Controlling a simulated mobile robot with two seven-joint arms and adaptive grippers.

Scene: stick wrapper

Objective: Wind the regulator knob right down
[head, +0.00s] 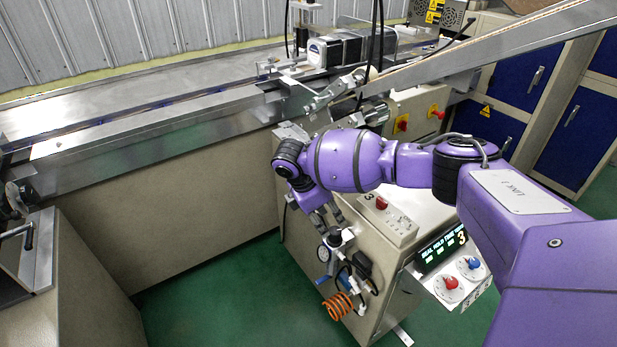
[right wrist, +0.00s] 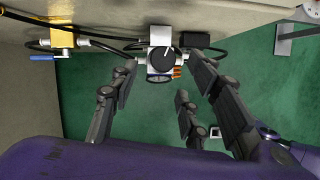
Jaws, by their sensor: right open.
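The regulator knob (right wrist: 160,61) is black and round with a white pointer line, in the right wrist view. It sits on a grey regulator body on the side of the beige cabinet. In the head view the regulator (head: 336,240) is just below my right gripper (head: 331,220), which partly covers it. In the right wrist view my right gripper (right wrist: 163,78) has its dark fingers spread open and empty. The knob lies between and beyond the fingertips, with no clear contact; the exact gap cannot be judged. My left gripper is not in view.
A blue-handled valve (right wrist: 42,57) and black hoses are close beside the regulator. An orange coiled hose (head: 338,305) hangs below. A control panel (head: 440,250) with red and blue dials is to the right. Green floor (head: 220,290) is clear to the left.

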